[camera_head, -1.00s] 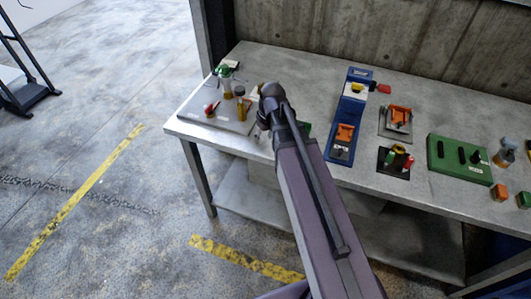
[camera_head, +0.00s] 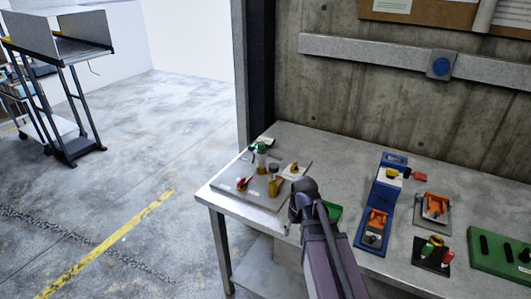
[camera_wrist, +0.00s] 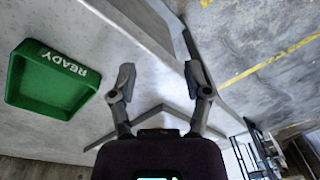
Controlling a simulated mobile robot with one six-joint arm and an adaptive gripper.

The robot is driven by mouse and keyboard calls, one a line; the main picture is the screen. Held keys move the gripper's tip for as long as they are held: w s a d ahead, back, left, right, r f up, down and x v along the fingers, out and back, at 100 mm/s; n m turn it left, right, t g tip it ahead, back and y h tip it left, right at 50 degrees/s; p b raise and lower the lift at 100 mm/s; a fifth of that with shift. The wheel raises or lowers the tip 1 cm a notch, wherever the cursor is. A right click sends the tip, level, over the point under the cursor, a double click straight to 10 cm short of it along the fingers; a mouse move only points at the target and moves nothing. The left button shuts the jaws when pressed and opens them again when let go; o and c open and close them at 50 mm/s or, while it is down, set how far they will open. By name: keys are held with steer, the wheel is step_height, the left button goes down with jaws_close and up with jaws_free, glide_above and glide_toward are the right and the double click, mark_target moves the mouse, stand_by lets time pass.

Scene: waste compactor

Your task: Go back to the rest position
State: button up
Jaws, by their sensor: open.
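In the wrist view my gripper (camera_wrist: 160,82) is open, with its two fingers spread apart and nothing between them. It is over the table (camera_wrist: 105,135) near its edge. In the head view my arm reaches up from the bottom to the table (camera_head: 238,206), and the arm's end hides the fingers. A green tray (camera_wrist: 48,82) marked READY lies on the table beside my gripper, to the left in the wrist view. In the head view part of this tray (camera_head: 333,211) shows just behind my arm.
A grey board (camera_head: 233,186) with several small bottles and parts lies left of my arm. A blue fixture (camera_head: 375,217) stands right of it, with an orange-part holder (camera_head: 434,208) and a green block (camera_head: 490,252) farther right. Open floor (camera_head: 120,110) lies left.

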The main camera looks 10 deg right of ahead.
steer(key=s+m, duration=0.2)
steer(key=s, duration=0.4)
steer(key=shift+a+m+h, duration=0.3)
steer(key=shift+a+h, duration=0.05)
steer(key=shift+h, duration=0.05)
